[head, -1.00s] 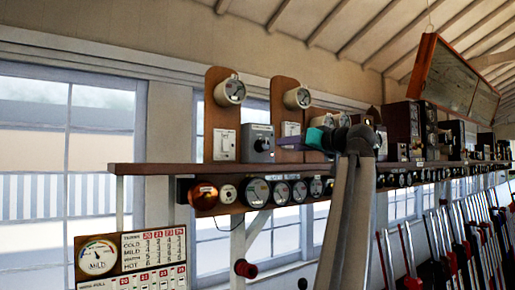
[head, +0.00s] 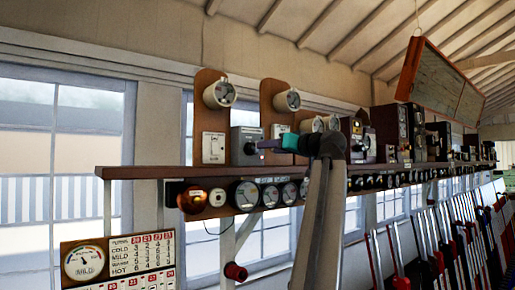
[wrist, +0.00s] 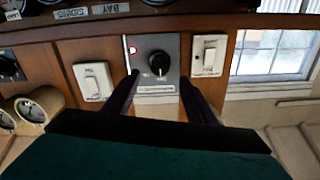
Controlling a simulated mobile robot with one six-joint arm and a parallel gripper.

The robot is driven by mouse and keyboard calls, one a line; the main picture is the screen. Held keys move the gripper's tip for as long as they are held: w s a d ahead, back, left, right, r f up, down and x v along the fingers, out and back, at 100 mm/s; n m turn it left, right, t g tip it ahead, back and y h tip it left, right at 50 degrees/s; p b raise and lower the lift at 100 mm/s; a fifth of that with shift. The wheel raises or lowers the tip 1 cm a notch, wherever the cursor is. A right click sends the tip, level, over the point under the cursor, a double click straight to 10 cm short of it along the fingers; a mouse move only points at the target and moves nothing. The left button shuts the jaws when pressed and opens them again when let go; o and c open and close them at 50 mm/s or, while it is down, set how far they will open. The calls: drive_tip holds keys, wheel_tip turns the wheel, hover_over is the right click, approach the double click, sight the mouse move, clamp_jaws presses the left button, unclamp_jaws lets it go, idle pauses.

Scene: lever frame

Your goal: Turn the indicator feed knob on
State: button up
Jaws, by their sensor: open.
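A grey box (head: 246,135) with a black round knob (head: 250,148) is on the wooden board above the shelf. In the wrist view, the black knob (wrist: 159,63) has a pale pointer mark aimed downward in the picture. Small labels on the box are too blurred to read. In the wrist view, my gripper (wrist: 158,80) is open, with one dark finger on each side of the knob. Whether the fingers touch the box is unclear.
White switches flank the grey box, one on the right (wrist: 209,56) and one on the left (wrist: 93,81) in the wrist view. Another black knob (wrist: 8,66) is further left. The shelf (head: 150,172) runs below, with gauges under it. Levers (head: 430,235) stand at right.

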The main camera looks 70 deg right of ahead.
sight(252, 149)
drive_tip(key=p+x, duration=0.2)
drive_tip(key=x, duration=0.6)
drive_tip(key=shift+w+d, duration=0.15)
drive_tip(key=shift+w, duration=0.15)
drive_tip(key=c, duration=1)
drive_tip(key=shift+c, duration=0.2)
